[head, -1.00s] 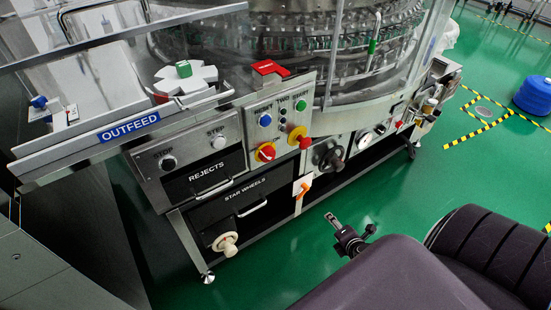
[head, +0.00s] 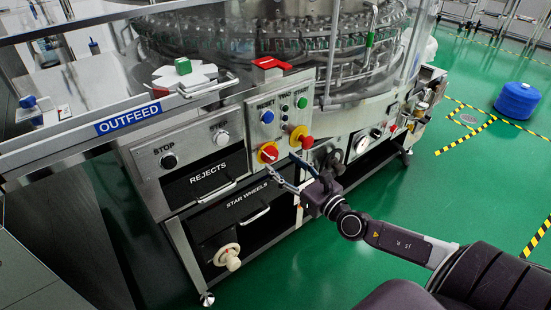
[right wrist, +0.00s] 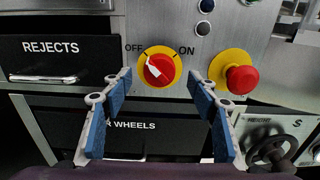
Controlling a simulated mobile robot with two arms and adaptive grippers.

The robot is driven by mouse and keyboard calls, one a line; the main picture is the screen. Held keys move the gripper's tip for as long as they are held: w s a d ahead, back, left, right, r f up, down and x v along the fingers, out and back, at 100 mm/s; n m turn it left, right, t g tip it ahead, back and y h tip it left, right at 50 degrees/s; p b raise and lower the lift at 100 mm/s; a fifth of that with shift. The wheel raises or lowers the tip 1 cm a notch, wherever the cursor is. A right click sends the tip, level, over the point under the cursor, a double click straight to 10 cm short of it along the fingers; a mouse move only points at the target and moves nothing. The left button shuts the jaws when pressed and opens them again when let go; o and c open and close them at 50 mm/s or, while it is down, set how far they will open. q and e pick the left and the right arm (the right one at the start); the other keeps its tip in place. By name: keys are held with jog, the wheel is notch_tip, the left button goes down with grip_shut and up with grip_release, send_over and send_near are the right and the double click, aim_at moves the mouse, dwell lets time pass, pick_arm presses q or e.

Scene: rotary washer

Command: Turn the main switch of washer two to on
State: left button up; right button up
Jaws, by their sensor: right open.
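The main switch (head: 268,153) is a red rotary knob on a yellow plate on washer two's front panel. In the right wrist view the main switch (right wrist: 159,69) lies between the words OFF and ON, its white pointer tilted up and left toward OFF. My right gripper (head: 281,164) is open, its fingers reaching toward the panel just below and right of the switch. In the right wrist view my right gripper (right wrist: 160,79) has its blue-padded fingers spread to either side of the knob, with nothing held. Contact cannot be told. My left gripper is not in view.
A red mushroom button (right wrist: 240,79) on yellow sits just right of the switch. A blue button (head: 267,117) and a green button (head: 302,103) are above. The REJECTS drawer (head: 206,178) and STAR WHEELS drawer (head: 240,210) lie left and below. A black handwheel (right wrist: 272,151) is lower right.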

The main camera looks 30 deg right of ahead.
aim_at(275, 157)
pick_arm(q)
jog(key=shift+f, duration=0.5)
pick_arm(e)
jog(key=shift+w+a, duration=0.2)
jog(key=shift+w, duration=1.85)
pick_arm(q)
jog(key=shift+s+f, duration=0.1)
pick_arm(e)
jog(key=shift+c, duration=0.2)
jog(key=c, duration=1.1)
